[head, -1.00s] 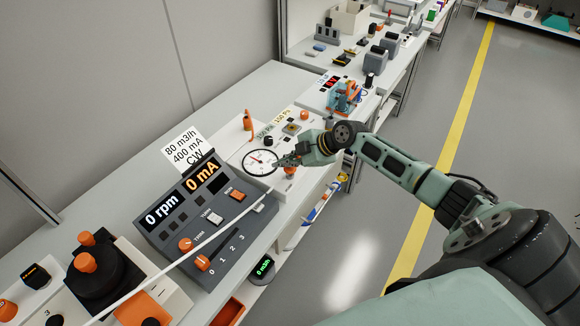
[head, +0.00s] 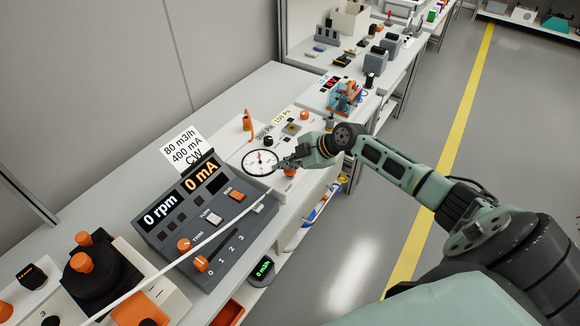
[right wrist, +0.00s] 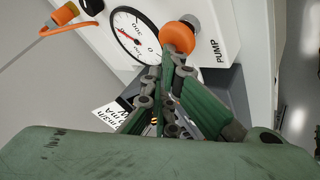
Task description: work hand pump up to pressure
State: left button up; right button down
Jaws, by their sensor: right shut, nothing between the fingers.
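The hand pump's orange round knob (right wrist: 178,38) sticks out of a white panel marked PUMP in the right wrist view. In the head view the knob (head: 290,172) is partly hidden beneath my right gripper. A round white pressure gauge (right wrist: 134,36) with a black rim and red needle sits beside the knob; the gauge also shows in the head view (head: 257,163). My right gripper (right wrist: 172,56) is shut and empty. Its fingertips are at the knob's face, apparently touching it. My left gripper is out of view.
A grey console (head: 190,225) with displays reading 0 rpm and 0 mA stands in front of the pump panel. A blue and orange device (head: 345,97) lies farther along the bench. The floor at right is clear.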

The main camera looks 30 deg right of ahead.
aim_at(286, 173)
jog(key=shift+f, duration=0.2)
jog(key=shift+r, duration=0.1)
dwell(0.4)
jog(key=shift+r+p, duration=0.75)
jog(key=shift+r, duration=0.65)
jog(key=shift+r, duration=0.15)
notch_tip(286, 173, up, 5)
jog(key=p, duration=0.2)
jog(key=shift+p, duration=0.4)
